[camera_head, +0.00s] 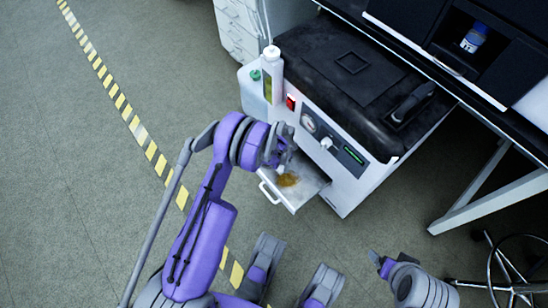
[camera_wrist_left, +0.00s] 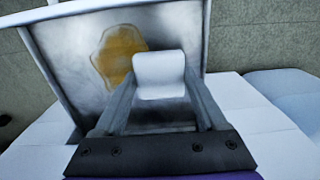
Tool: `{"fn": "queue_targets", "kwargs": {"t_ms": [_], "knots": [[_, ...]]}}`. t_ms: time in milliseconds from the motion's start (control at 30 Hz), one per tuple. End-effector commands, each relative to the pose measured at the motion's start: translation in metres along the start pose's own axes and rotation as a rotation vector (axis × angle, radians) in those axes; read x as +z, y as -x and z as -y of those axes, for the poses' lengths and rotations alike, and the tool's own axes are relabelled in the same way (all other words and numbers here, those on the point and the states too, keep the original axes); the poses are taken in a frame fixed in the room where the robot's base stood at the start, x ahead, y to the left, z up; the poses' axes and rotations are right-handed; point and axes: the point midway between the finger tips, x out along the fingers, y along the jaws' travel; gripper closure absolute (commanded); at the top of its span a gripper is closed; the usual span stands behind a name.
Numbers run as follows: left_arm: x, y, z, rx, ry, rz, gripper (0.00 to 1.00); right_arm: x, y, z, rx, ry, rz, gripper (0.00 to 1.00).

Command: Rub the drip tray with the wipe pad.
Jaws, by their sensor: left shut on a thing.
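The drip tray (camera_head: 309,190) is a pale metal drawer pulled out from the front of a white machine. A yellow-brown stain (camera_head: 288,180) lies on its floor; it also shows in the left wrist view (camera_wrist_left: 117,55). My left gripper (camera_head: 284,160) is over the inner side of the tray, just beyond the stain. In the left wrist view its fingers (camera_wrist_left: 160,100) are shut on the white wipe pad (camera_wrist_left: 160,74), which overlaps the stain's right edge. I cannot tell whether the pad touches the tray floor. My right gripper (camera_head: 375,258) is low at the right, away from the tray.
The white machine (camera_head: 350,185) with a black top stands behind the tray. A bottle (camera_head: 272,75) with yellow liquid stands at its left corner. A black bench (camera_head: 440,45) with a white leg is at the right. A stool (camera_head: 505,270) stands lower right. Floor at left is clear.

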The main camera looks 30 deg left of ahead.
Motion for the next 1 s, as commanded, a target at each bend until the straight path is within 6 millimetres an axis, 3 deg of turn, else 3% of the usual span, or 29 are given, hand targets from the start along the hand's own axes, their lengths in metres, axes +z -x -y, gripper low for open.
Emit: {"fn": "queue_targets", "kwargs": {"t_ms": [600,1000], "knots": [[-0.006,0.056,-0.009,0.000,0.002,0.000,0.71,-0.005,0.024,0.000,0.000,0.000,-0.002,0.18],[-0.007,0.058,-0.009,0.000,0.003,0.000,0.71,-0.005,0.024,0.000,0.000,0.000,-0.002,0.18]]}}
